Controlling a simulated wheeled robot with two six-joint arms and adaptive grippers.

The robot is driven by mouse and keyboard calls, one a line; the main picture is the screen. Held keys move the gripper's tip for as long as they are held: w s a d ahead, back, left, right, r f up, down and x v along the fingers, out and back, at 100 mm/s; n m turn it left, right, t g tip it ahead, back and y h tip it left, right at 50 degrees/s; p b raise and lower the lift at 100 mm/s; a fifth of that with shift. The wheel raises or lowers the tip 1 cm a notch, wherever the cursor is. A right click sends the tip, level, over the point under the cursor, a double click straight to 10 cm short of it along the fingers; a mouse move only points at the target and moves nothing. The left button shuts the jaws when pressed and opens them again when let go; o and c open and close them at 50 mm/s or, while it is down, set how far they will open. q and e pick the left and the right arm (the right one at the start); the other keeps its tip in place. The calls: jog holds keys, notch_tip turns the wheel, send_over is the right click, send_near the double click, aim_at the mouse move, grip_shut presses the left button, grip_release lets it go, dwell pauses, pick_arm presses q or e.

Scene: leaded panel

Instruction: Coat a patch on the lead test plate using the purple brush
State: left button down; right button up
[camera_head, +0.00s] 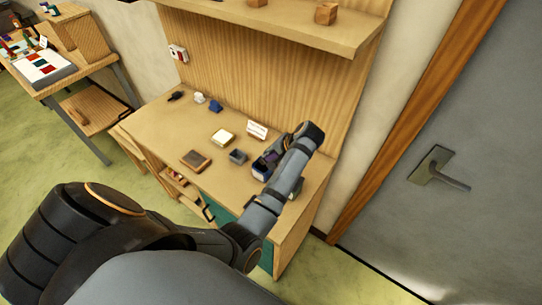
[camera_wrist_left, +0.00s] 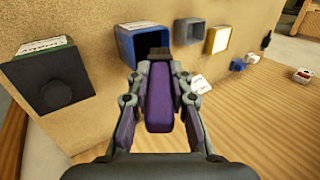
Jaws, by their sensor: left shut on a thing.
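My left gripper (camera_head: 271,160) is at the blue open-topped container (camera_head: 260,170) on the right part of the desk, partly hidden by my arm. In the left wrist view, my left gripper (camera_wrist_left: 158,82) is shut on the purple brush (camera_wrist_left: 159,100). The brush is between both fingers, in front of the blue container's opening (camera_wrist_left: 127,47); its tip is hidden, so I cannot tell whether it is inside. A flat dark plate with a brown rim (camera_head: 196,160) lies near the desk's front edge; I cannot tell if it is the lead test plate. My right gripper is out of view.
A dark block with a round knob (camera_wrist_left: 62,88) shows in the left wrist view. The desk (camera_head: 160,125) has a back panel and shelf; its left part is mostly clear.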

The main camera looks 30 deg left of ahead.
pick_arm(q)
notch_tip(320, 180, up, 2)
jog(key=shift+r+p, duration=0.1)
jog(key=shift+p, duration=0.65)
jog(key=shift+r, duration=1.05)
jog(key=shift+f, duration=0.1)
jog(key=shift+f, duration=0.6)
notch_tip(320, 180, down, 6)
jog(key=b, duration=0.5)
jog(key=shift+r, duration=0.15)
